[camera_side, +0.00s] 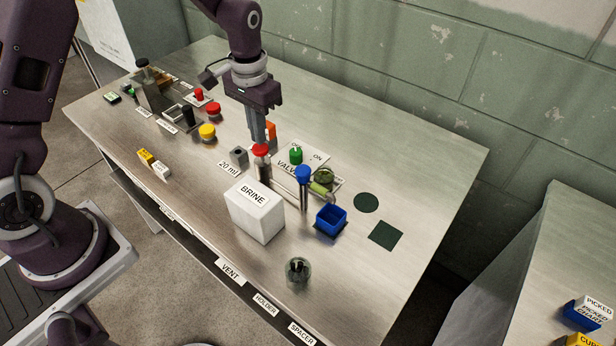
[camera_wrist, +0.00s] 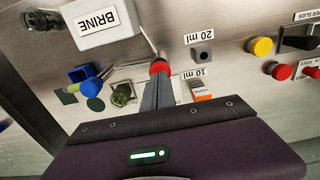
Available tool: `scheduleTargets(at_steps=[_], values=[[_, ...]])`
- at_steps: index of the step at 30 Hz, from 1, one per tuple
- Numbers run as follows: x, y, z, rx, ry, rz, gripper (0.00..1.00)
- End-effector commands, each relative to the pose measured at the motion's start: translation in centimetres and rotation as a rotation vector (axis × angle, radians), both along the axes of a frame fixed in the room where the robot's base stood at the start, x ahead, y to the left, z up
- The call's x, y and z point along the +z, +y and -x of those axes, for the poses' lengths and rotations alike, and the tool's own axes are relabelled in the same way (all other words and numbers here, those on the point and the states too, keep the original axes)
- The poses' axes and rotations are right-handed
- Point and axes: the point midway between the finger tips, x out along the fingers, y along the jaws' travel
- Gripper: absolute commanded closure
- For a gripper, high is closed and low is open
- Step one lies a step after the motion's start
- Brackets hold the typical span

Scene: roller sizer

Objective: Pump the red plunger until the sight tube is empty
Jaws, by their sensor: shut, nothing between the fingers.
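The red plunger (camera_side: 261,151) is a red knob on a narrow upright body beside the white BRINE box (camera_side: 255,212). It also shows as a red disc in the wrist view (camera_wrist: 159,67). My gripper (camera_side: 260,142) is shut and empty, pointing straight down with its fingertips right over the red knob. I cannot tell whether they touch it. In the wrist view my fingers (camera_wrist: 158,79) partly cover the knob. A slim upright tube with a blue cap (camera_side: 303,173) stands to the right of the plunger. I cannot tell which part is the sight tube, nor its liquid level.
A blue open box (camera_side: 331,219) and a clear jar (camera_side: 298,270) are to the right. Yellow (camera_side: 207,131) and red (camera_side: 213,108) buttons are left. The right table end is mostly clear.

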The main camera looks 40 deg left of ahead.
Motion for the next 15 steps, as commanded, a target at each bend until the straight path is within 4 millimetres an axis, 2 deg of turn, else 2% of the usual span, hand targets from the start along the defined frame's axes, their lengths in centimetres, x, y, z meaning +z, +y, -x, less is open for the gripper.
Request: scheduleTargets(at_steps=[15], values=[[-1.1,0.0,0.0,0.000,0.001,0.000,1.00]])
